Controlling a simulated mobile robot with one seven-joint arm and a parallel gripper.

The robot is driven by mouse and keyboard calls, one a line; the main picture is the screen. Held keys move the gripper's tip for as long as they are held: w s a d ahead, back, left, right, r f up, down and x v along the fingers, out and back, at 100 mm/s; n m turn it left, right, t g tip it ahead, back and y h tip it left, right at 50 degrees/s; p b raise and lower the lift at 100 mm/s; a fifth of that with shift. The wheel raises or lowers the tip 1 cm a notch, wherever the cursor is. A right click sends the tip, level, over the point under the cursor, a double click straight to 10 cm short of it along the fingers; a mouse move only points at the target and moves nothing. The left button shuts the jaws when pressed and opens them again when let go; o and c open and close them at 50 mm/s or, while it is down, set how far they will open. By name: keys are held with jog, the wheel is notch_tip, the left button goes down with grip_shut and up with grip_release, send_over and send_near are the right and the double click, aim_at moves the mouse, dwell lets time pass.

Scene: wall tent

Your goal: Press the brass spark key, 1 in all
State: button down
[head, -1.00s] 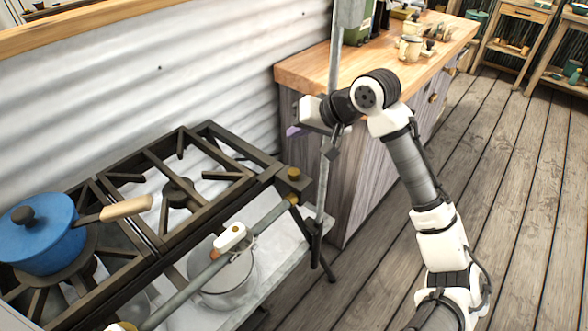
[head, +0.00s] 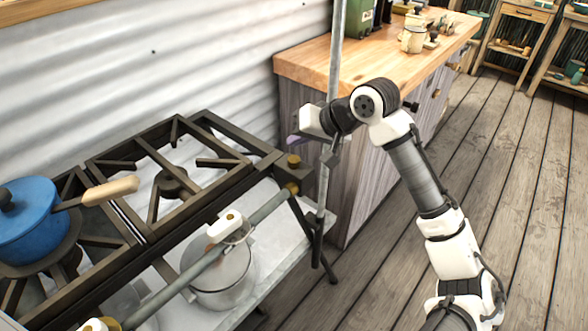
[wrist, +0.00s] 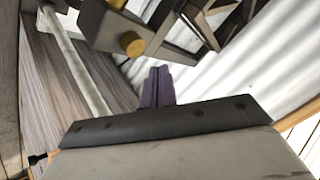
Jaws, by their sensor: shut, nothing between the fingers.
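The brass spark key (head: 293,160) is a short round brass knob on the dark block at the stove's (head: 195,175) right corner. In the wrist view the brass key (wrist: 131,43) shows as a yellow disc, up and left of my fingertips.
A blue pot (head: 28,225) with a wooden handle sits on the left burner. A metal rail (head: 175,280) runs along the stove front. A grey pole (head: 334,90) stands beside my gripper. A wooden counter (head: 385,75) is behind. The plank floor (head: 510,170) at right is clear.

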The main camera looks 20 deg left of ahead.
aim_at(298, 161)
jog(key=shift+f+b, duration=0.35)
jog(key=shift+f, duration=0.75)
jog(key=shift+f, duration=0.15)
dwell(1.1)
jog(key=shift+f, duration=0.25)
jog(key=shift+f, duration=0.5)
dwell(0.7)
jog(key=shift+r, duration=0.15)
jog(key=shift+r+p, duration=0.7)
jog(key=shift+r, duration=0.1)
notch_tip(298, 161, up, 5)
jog(key=p, duration=0.4)
jog(key=shift+p, duration=0.4)
